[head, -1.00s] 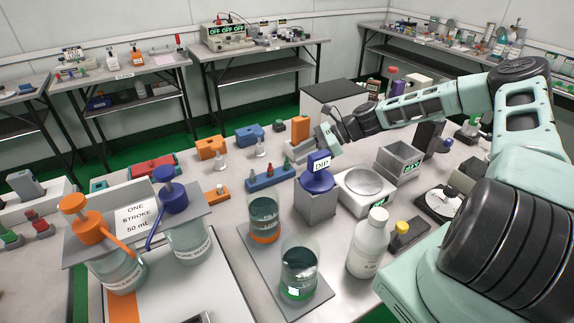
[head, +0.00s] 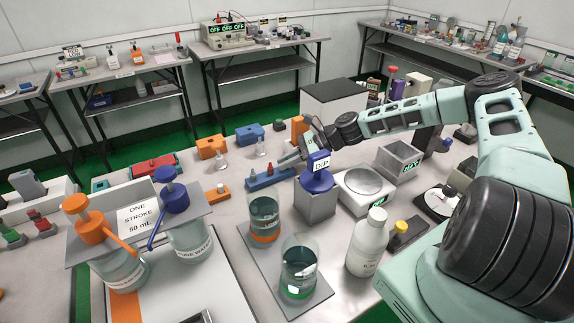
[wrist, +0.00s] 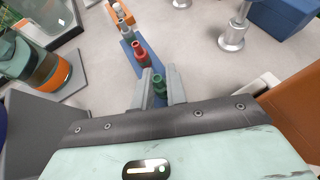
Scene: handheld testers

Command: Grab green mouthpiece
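The green mouthpiece (wrist: 160,84) shows in the wrist view, between the two grey fingers of my gripper (wrist: 160,76). The fingers are apart, one on each side of it; whether they touch it is hard to tell. It stands at the near end of a blue holder (wrist: 128,50), in line with a red mouthpiece (wrist: 140,53) and a grey one (wrist: 126,31). In the head view my gripper (head: 287,160) is low at the right end of the blue holder (head: 262,180), and the green mouthpiece cannot be made out there.
A grey block with a blue DIP top (head: 318,184) stands just in front of my gripper. A scale (head: 363,187) is to its right. Beakers (head: 299,268) and a white bottle (head: 367,245) stand nearer. Orange and blue blocks (head: 250,134) lie behind.

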